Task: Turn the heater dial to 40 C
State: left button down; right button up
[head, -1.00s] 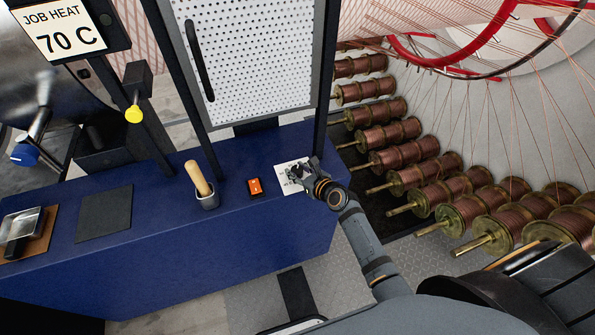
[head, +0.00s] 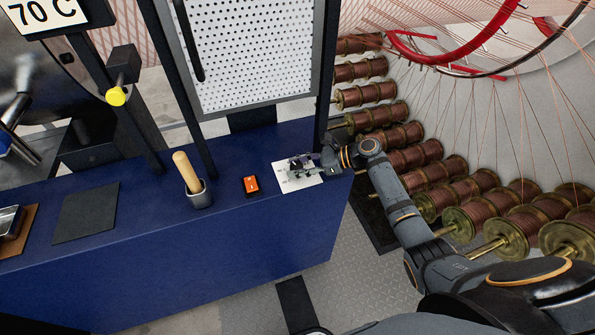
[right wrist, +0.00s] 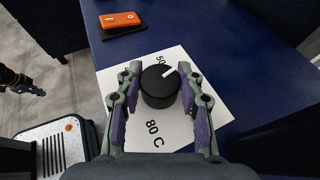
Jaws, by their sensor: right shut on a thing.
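The heater dial (right wrist: 160,88) is a black round knob on a white card (right wrist: 180,128), lying on the blue bench. In the right wrist view its white pointer slants up and right, beside the partly covered mark "50"; "80 C" shows below the knob. My right gripper (right wrist: 160,92) is shut on the dial, one purple-padded finger on each side. In the head view this gripper (head: 302,165) is over the card (head: 287,181) and hides the dial. My left gripper (right wrist: 30,88) shows small at the left of the right wrist view; its jaws are unclear.
A sign (head: 42,14) at the top left reads "70 C". An orange-topped box (head: 251,185) and a cup with a wooden-handled tool (head: 199,197) stand left of the card. A dark post and perforated door (head: 250,60) rise behind. Copper spools (head: 405,158) fill the right.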

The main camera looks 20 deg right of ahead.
aim_at(298, 165)
jog(key=shift+f+n+g+y+b, duration=0.1)
jog(key=shift+n+g+y+b, duration=0.3)
jog(key=shift+n+g+b, duration=1.45)
jog(key=shift+g, duration=0.35)
jog(key=o, duration=1.2)
jog(key=shift+r, duration=0.2)
notch_tip(298, 165, up, 10)
jog(key=shift+f, duration=0.15)
